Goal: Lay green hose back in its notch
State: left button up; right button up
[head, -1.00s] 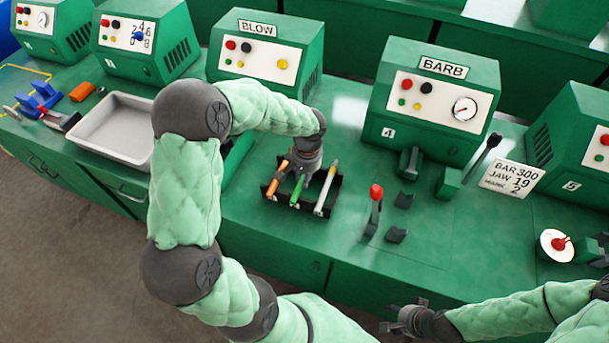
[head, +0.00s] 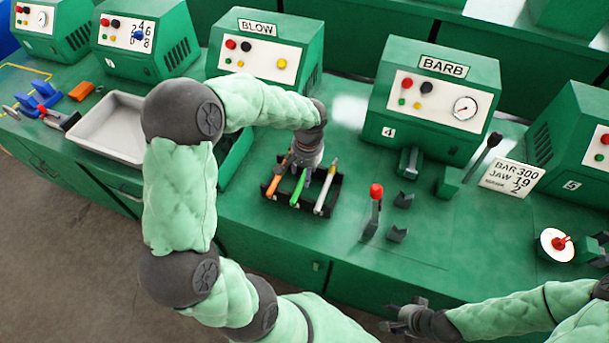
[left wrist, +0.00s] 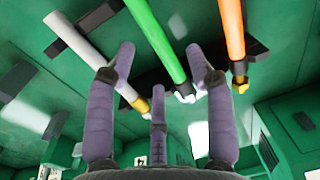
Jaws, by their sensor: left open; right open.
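A black notched rack (head: 334,203) on the green bench holds an orange hose (head: 274,186), a green hose (head: 298,188) and a white hose (head: 325,189) side by side. The green hose lies in the middle of the rack; whether it is fully seated in its notch I cannot tell. My left gripper (head: 306,166) is open over the far end of the rack. In the left wrist view the green hose (left wrist: 151,34) runs between its spread purple fingers, which are not closed on it. My right gripper (head: 397,320) is open and empty in front of the bench edge.
A red-knobbed lever (head: 376,192) and small dark blocks (head: 403,200) stand right of the rack. The BARB machine (head: 433,95) is behind them, beside a number card (head: 512,178). A grey tray (head: 105,126) lies left, partly behind my left arm.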

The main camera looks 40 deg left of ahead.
pick_arm(q)
notch_tip(320, 180, up, 9)
jog(key=shift+d+r, duration=0.15)
jog(key=shift+d, duration=0.1)
jog(key=shift+w+r, duration=0.1)
dwell(0.5)
